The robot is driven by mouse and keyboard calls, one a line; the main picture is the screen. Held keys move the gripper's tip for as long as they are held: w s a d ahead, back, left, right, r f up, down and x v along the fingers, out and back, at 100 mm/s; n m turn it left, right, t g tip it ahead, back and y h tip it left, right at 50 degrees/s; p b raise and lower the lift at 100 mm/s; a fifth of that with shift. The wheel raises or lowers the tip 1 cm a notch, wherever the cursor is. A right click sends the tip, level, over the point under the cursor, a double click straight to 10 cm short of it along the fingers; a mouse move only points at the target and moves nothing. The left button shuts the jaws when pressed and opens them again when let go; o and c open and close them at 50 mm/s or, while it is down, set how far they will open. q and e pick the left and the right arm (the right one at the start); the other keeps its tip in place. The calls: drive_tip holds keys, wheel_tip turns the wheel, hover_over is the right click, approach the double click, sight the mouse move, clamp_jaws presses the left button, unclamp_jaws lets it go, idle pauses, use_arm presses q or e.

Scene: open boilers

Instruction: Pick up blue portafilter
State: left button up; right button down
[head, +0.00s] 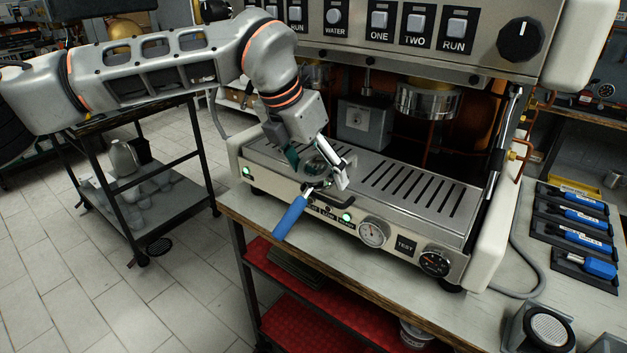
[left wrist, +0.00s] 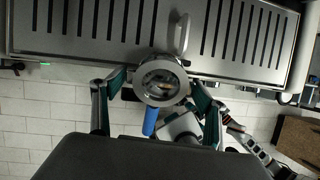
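The blue portafilter has a round metal basket (left wrist: 162,82) and a blue handle (head: 290,217). In the head view it is at the front edge of the machine's drip tray (head: 400,188), its handle slanting down and out to the left. My left gripper (head: 322,163) comes down from above at the basket. In the left wrist view, the gripper's (left wrist: 160,80) two fingers stand wide apart, one on each side of the basket. They are close to its rim; firm contact cannot be made out. The handle (left wrist: 150,121) points toward the wrist.
The espresso machine's panel (head: 405,28) and group head (head: 427,100) overhang the tray. Gauges (head: 373,233) line its front. A rack of blue-handled tools (head: 575,225) lies at the right. A black cart (head: 150,190) stands at left. Floor (head: 130,290) is free in front.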

use_arm(q)
drive_tip(key=c, duration=1.2)
drive_tip(key=shift+c, duration=1.3)
drive_tip(key=shift+r, duration=0.2)
